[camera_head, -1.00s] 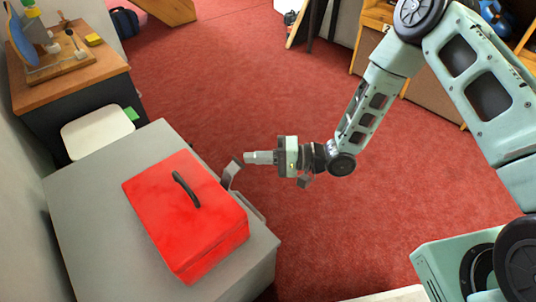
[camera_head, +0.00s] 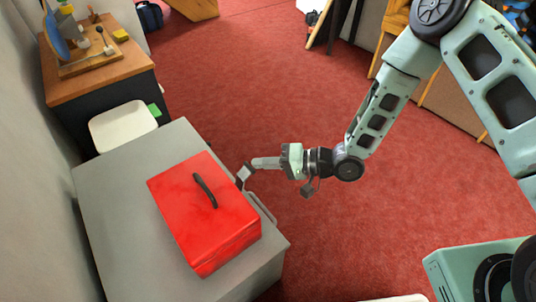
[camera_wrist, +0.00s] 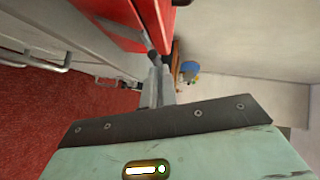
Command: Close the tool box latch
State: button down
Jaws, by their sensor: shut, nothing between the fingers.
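The red tool box (camera_head: 205,225) has a black lid handle (camera_head: 205,190) and its lid lies down on it. Its grey metal latch (camera_head: 243,174) sticks out at the box's right side, near the far corner. My gripper (camera_head: 254,163) is shut and empty, with its fingertips at the outer side of the latch, touching or nearly so. In the wrist view my shut fingers (camera_wrist: 158,83) reach toward the red box (camera_wrist: 140,18). A small grey piece at their tips may be the latch; its contact there is hard to tell.
The box stands on a grey cabinet (camera_head: 120,205) with bar handles on its right side. Behind are a white stool (camera_head: 122,127) and a wooden-topped bench (camera_head: 105,72). Red floor (camera_head: 270,90) lies open to the right.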

aim_at(253, 172)
jog(key=shift+s+a+r+n+h+p, duration=0.35)
jog(key=shift+s+a+r+p, duration=0.15)
jog(key=shift+a+p, duration=0.3)
jog(key=shift+s+a+r+n+h+p, duration=0.3)
jog(key=shift+s+a+r+p, duration=0.25)
jog(key=shift+p, duration=0.35)
jog(key=shift+w+a, duration=0.1)
jog(key=shift+r+p, duration=0.8)
